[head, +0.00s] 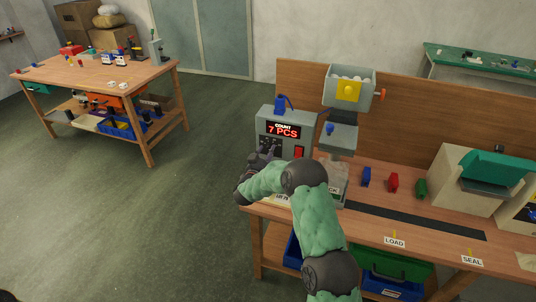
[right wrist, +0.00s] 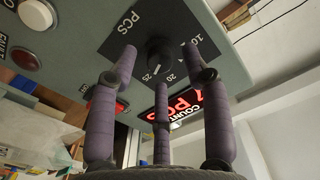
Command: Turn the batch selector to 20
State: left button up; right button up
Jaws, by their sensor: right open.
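The batch selector (right wrist: 160,50) is a dark round knob on a black plate marked PCS, with 10, 20 and 25 legible. Its pale pointer mark faces the 25 and 20 side; I cannot tell exactly which number it meets. My right gripper (right wrist: 160,62) is open, its three purple-grey fingers spread around the knob; contact is unclear. In the head view my right gripper (head: 264,155) is at the front of the grey counter box (head: 268,124), hiding the knob. The box's red display (head: 283,131) reads COUNT 7 PCS. My left gripper is out of view.
A grey hopper (head: 349,90) stands right of the box. Blue, red (head: 393,183) and green parts stand on the bench, behind a dark strip (head: 415,221). Floor on the left is clear.

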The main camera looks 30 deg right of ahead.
jog(key=shift+w+d, duration=0.4)
jog(key=shift+d, duration=0.1)
grip_shut()
jog(key=n+p, duration=0.3)
jog(key=shift+r, duration=0.25)
jog(key=n+p, duration=0.2)
jog(key=n, duration=0.1)
jog(key=shift+n, duration=0.3)
jog(key=shift+w+n+p, duration=0.1)
jog(key=shift+n+p, duration=0.45)
jog(key=shift+n, duration=0.55)
